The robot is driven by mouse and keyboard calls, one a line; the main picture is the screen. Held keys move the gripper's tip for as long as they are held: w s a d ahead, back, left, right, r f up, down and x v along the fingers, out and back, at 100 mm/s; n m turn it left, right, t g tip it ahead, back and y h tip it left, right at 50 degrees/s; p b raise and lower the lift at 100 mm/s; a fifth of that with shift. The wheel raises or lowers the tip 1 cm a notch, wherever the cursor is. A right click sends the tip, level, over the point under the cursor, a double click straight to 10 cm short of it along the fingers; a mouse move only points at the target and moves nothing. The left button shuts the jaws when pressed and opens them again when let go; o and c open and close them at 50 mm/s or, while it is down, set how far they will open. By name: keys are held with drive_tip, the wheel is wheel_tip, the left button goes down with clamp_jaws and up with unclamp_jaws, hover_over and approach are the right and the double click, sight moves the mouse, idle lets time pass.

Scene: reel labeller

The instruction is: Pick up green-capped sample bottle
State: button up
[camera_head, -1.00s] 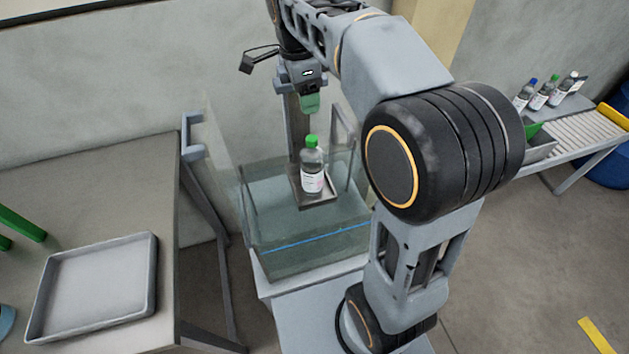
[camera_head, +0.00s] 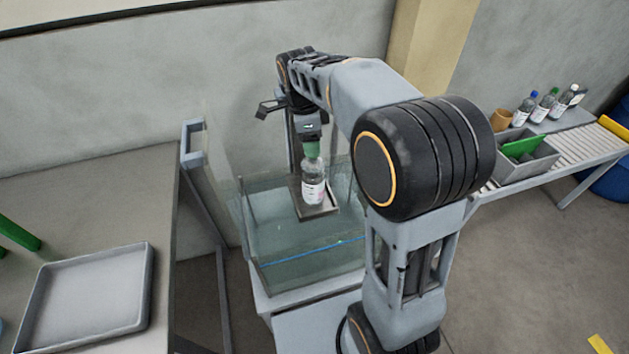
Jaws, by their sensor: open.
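The green-capped sample bottle (camera_head: 313,185) is clear with a white label. It stands upright on a small metal plate (camera_head: 318,211) inside a glass-walled case. My gripper (camera_head: 311,150) points down directly over the bottle, at the height of its cap. The gripper is open. The bottle's green cap is largely hidden among the greenish fingers, so I cannot tell whether they touch it.
The glass walls (camera_head: 303,260) of the case stand around the bottle. A grey tray (camera_head: 88,297) lies on the table at left.

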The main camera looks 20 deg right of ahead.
sight(313, 177)
drive_tip(key=shift+d+f, duration=0.15)
drive_tip(key=shift+f, duration=0.85)
drive_tip(key=shift+d+f, duration=0.1)
drive_tip(key=shift+f, duration=0.85)
clamp_jaws()
drive_tip(key=shift+r, duration=0.1)
